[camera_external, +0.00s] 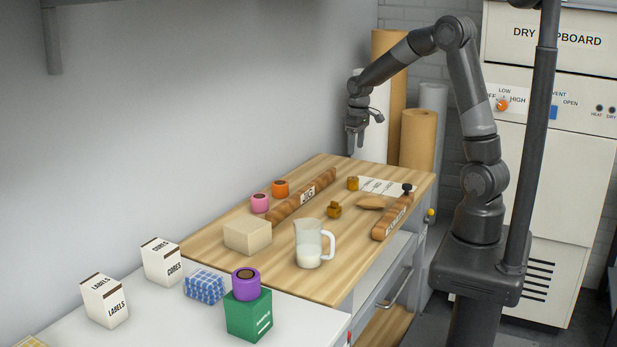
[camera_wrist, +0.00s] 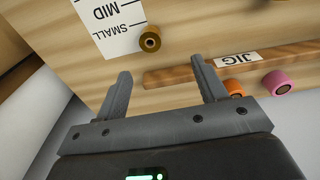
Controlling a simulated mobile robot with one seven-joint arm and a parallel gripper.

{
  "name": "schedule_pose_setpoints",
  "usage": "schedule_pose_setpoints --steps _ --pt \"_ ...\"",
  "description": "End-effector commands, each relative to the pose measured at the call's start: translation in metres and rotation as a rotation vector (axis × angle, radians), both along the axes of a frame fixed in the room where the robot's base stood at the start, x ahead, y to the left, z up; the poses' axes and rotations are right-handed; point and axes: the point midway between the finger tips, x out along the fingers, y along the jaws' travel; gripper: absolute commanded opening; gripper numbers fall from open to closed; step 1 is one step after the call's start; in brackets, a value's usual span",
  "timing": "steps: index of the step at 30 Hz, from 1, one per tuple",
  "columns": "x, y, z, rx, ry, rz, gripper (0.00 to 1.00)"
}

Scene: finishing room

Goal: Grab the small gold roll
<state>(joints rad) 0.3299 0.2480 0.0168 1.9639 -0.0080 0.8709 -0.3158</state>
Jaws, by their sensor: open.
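A small gold roll (camera_external: 352,184) stands on the wooden bench beside a white printed card (camera_external: 381,187). In the wrist view the gold roll (camera_wrist: 149,41) shows its dark core, by the card's corner marked SMALL (camera_wrist: 106,30). A second gold-brown piece (camera_external: 334,210) lies nearer the bench's middle; its exact shape is hard to tell.
A wooden bar labelled JIG (camera_external: 300,197) lies beside orange (camera_external: 280,188) and pink (camera_external: 260,203) rolls. A second wooden bar (camera_external: 392,217), a brown flat piece (camera_external: 371,203), a jug (camera_external: 309,245) and a beige block (camera_external: 248,236) also occupy the bench. Large upright rolls (camera_external: 417,140) stand behind.

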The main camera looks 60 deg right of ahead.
Motion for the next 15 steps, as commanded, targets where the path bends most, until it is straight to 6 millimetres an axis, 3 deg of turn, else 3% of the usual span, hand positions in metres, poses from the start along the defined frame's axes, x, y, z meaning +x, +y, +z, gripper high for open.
schedule_pose_setpoints --steps 3,6,11,15 --pt "0.011 -0.018 -0.026 0.012 0.035 -0.002 0.65" --pt "0.016 -0.025 -0.038 0.018 0.049 0.001 0.65" --pt "0.018 -0.03 -0.052 0.021 0.058 0.002 0.65" --pt "0.017 -0.029 -0.075 0.021 0.059 0.002 0.65"
